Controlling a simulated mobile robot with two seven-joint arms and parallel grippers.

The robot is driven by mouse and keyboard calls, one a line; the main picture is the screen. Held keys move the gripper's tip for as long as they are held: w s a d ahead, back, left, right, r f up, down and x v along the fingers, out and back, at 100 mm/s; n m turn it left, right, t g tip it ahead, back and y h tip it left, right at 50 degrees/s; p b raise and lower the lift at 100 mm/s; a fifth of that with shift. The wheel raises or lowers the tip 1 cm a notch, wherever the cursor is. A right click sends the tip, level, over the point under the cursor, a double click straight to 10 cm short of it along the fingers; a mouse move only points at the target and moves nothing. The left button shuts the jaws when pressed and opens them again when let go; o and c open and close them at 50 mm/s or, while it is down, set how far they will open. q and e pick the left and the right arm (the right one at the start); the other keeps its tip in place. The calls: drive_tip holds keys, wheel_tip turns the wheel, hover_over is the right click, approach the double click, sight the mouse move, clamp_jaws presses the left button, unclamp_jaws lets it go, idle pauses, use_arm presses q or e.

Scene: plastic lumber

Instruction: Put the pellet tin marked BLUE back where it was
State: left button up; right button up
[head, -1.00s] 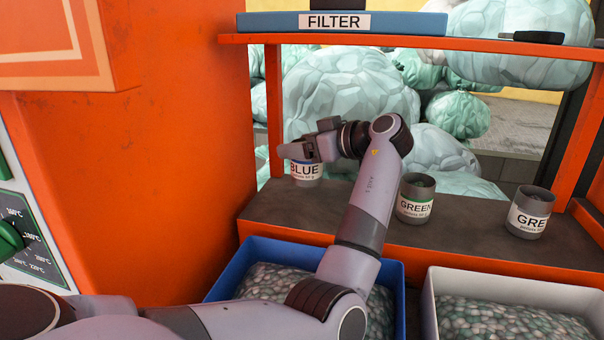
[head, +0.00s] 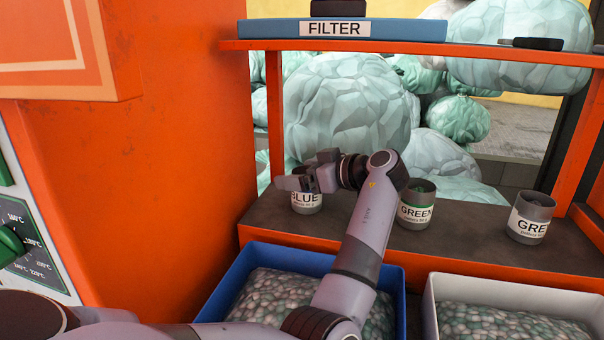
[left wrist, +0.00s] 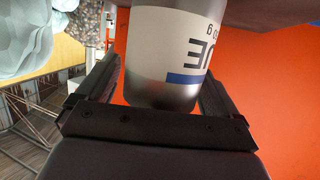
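The BLUE tin (head: 308,203) is a small grey tin with a white label and a blue band. It is upright at the left end of the dark shelf (head: 355,222); I cannot tell whether its base touches the shelf. My left gripper (head: 298,184) is shut around its upper part and hides its top left. In the left wrist view the tin (left wrist: 160,50) sits between the two fingers (left wrist: 160,85), its label upside down. My right gripper is not in view.
A GREEN tin (head: 416,205) and a tin reading "GRE" (head: 530,218) stand to the right on the shelf. A blue bin (head: 232,276) and a white bin (head: 431,305) of pellets are below. An orange wall (head: 170,190) is close left.

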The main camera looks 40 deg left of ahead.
use_arm(q)
drive_tip(key=shift+d+r, duration=0.1)
drive_tip(key=shift+r, duration=0.1)
drive_tip(key=p+v, duration=0.1)
drive_tip(key=v, duration=1)
drive_tip(key=shift+d+r, duration=0.2)
drive_tip(key=shift+d, duration=0.15)
drive_tip(key=shift+w, duration=0.1)
